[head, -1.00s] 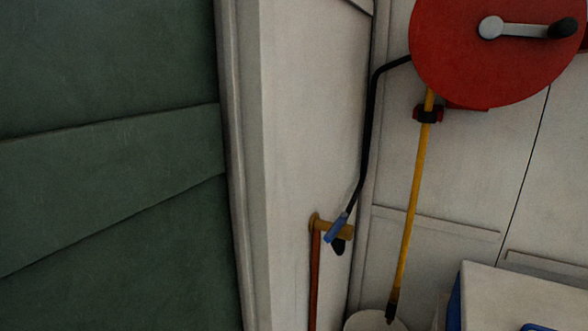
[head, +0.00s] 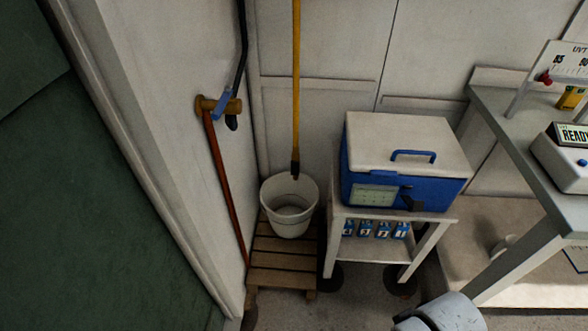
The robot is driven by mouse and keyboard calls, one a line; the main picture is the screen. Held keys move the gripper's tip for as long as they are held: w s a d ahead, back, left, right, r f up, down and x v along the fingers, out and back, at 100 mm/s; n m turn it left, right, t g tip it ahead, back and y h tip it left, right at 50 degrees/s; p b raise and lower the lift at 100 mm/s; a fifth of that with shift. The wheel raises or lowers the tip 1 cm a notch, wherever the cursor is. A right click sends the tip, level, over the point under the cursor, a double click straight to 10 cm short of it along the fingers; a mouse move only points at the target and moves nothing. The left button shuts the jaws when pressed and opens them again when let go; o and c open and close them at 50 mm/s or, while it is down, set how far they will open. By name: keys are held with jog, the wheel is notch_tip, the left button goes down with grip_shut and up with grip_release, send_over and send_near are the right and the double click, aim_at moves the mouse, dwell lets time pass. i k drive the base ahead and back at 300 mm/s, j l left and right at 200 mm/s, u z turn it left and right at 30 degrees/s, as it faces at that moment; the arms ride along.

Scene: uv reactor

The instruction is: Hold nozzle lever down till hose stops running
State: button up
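A yellow hose (head: 296,80) hangs straight down at the upper middle of the head view. Its dark nozzle (head: 295,168) hangs at its lower end, over the back rim of a white bucket (head: 290,226). The nozzle is too small to tell its lever apart, and I see no clear stream of water. The bucket looks empty or nearly so. My gripper is out of view; only a grey rounded part, probably of my arm, shows at the bottom edge.
The bucket stands on a wooden pallet (head: 282,275). A brass valve with a blue handle (head: 222,103) joins a copper pipe (head: 225,185) and black hose at left. A blue cooler (head: 405,190) sits on a white stand. A workbench (head: 520,135) is at right.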

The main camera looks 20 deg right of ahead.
aim_at(294, 164)
jog(key=i+l+u, duration=0.1)
jog(key=i+l, duration=0.25)
jog(key=i+l+u, duration=0.15)
jog(key=i+l, duration=0.2)
jog(key=l, duration=0.2)
